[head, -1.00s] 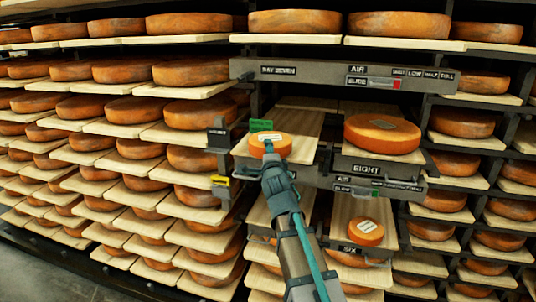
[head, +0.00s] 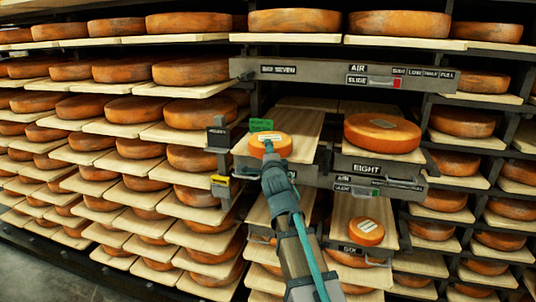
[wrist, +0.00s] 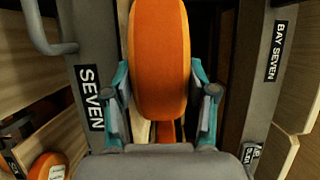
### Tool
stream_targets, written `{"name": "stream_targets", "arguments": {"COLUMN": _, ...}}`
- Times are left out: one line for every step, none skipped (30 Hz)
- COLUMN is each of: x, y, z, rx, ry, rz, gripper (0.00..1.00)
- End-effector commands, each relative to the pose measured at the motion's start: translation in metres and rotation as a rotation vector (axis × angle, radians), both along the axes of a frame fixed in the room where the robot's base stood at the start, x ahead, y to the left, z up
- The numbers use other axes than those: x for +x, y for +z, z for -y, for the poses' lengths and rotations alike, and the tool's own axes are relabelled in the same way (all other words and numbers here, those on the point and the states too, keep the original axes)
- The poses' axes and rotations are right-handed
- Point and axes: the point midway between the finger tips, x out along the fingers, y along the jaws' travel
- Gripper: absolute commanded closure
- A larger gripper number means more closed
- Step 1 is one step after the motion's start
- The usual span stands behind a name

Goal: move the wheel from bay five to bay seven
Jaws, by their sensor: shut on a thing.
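My gripper (wrist: 163,100) is shut on a small orange wheel (wrist: 160,50), with one teal-and-grey finger on each side. In the head view the wheel (head: 283,146) is at the front of the pale board (head: 305,130) in the bay beside the one marked EIGHT. The wrist view shows a SEVEN label (wrist: 90,97) left of the wheel and a BAY SEVEN label (wrist: 276,50) to the right. I cannot tell whether the wheel touches the board. My arm hides part of the bay below.
A larger wheel (head: 382,137) sits on the board marked EIGHT, just right. Below it, a small wheel (head: 366,232) lies on the board marked SIX. A grey beam (head: 330,72) crosses above. The board behind the held wheel is bare. Full racks stand left.

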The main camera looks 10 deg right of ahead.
Motion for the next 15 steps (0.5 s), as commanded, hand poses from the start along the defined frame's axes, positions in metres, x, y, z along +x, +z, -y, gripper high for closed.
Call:
{"name": "stream_targets", "arguments": {"x": 0.0001, "y": 0.0019, "z": -0.0004, "rx": -0.002, "ry": 0.002, "rz": 0.007, "gripper": 1.00}}
{"name": "stream_targets", "arguments": {"x": 0.0001, "y": 0.0017, "z": -0.0004, "rx": -0.002, "ry": 0.002, "rz": 0.007, "gripper": 1.00}}
{"name": "stream_targets", "arguments": {"x": 0.0002, "y": 0.0015, "z": -0.0004, "rx": -0.002, "ry": 0.002, "rz": 0.007, "gripper": 1.00}}
{"name": "stream_targets", "arguments": {"x": 0.0002, "y": 0.0013, "z": -0.0004, "rx": -0.002, "ry": 0.002, "rz": 0.007, "gripper": 1.00}}
{"name": "stream_targets", "arguments": {"x": 0.0002, "y": 0.0011, "z": -0.0004, "rx": -0.002, "ry": 0.002, "rz": 0.007, "gripper": 1.00}}
{"name": "stream_targets", "arguments": {"x": 0.0002, "y": 0.0009, "z": -0.0004, "rx": -0.002, "ry": 0.002, "rz": 0.007, "gripper": 1.00}}
{"name": "stream_targets", "arguments": {"x": 0.0002, "y": 0.0013, "z": -0.0004, "rx": -0.002, "ry": 0.002, "rz": 0.007, "gripper": 0.40}}
{"name": "stream_targets", "arguments": {"x": 0.0001, "y": 0.0015, "z": -0.0004, "rx": -0.002, "ry": 0.002, "rz": 0.007, "gripper": 0.35}}
{"name": "stream_targets", "arguments": {"x": 0.0001, "y": 0.0013, "z": -0.0004, "rx": -0.002, "ry": 0.002, "rz": 0.006, "gripper": 0.28}}
{"name": "stream_targets", "arguments": {"x": 0.0001, "y": 0.0011, "z": -0.0004, "rx": -0.002, "ry": 0.002, "rz": 0.006, "gripper": 0.23}}
{"name": "stream_targets", "arguments": {"x": 0.0001, "y": 0.0009, "z": -0.0003, "rx": -0.001, "ry": 0.001, "rz": 0.005, "gripper": 0.18}}
{"name": "stream_targets", "arguments": {"x": 0.0001, "y": 0.0007, "z": -0.0003, "rx": 0.000, "ry": 0.001, "rz": 0.004, "gripper": 0.14}}
{"name": "stream_targets", "arguments": {"x": 0.0000, "y": 0.0005, "z": -0.0003, "rx": 0.000, "ry": 0.001, "rz": 0.004, "gripper": 0.14}}
{"name": "stream_targets", "arguments": {"x": 0.0001, "y": 0.0003, "z": -0.0003, "rx": 0.000, "ry": 0.001, "rz": 0.004, "gripper": 0.14}}
{"name": "stream_targets", "arguments": {"x": 0.0001, "y": 0.0001, "z": -0.0002, "rx": 0.000, "ry": 0.001, "rz": 0.003, "gripper": 0.14}}
